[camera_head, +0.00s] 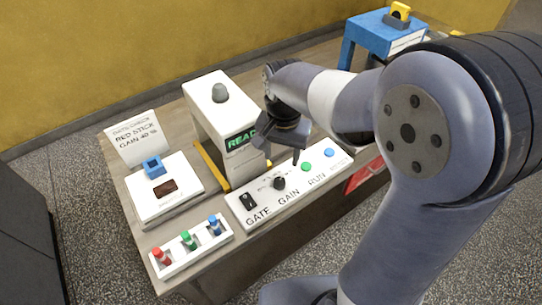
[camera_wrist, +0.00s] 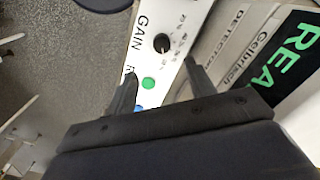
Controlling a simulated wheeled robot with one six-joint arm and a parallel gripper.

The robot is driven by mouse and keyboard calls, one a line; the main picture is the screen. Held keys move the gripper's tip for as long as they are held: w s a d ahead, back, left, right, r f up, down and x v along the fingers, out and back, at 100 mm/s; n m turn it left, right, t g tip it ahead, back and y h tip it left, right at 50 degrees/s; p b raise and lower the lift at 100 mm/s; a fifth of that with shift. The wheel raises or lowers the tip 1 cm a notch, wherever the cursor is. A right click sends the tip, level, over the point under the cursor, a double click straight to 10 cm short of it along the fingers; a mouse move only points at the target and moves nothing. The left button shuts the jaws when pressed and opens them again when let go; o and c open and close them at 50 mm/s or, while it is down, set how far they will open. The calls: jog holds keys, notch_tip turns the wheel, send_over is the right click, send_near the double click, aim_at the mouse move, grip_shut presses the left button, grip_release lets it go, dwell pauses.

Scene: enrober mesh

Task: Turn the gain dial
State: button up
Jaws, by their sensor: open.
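The gain dial (camera_head: 279,183) is a round black knob on the white control panel (camera_head: 241,210), above the word GAIN. It also shows in the wrist view (camera_wrist: 162,43), with a white mark and small scale print beside it. My gripper (camera_head: 283,160) is above the panel, close to the dial and apart from it. In the wrist view my gripper (camera_wrist: 158,80) has its two dark fingers spread, with nothing between them. The dial lies beyond the fingertips, and the green button (camera_wrist: 148,84) shows between the fingers.
A black GATE switch (camera_head: 248,201) is left of the dial; the green RUN button (camera_head: 305,167) and blue button (camera_head: 329,153) are right. The white machine (camera_head: 212,113) with a green display stands behind. A tray (camera_head: 168,262) of red, green and blue sticks is front left.

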aim_at(280, 181)
notch_tip(280, 181, down, 11)
jog(key=shift+w+a+r+p, duration=0.1)
jog(key=shift+w+p, duration=0.05)
jog(key=shift+p, duration=0.25)
jog(key=c, duration=1)
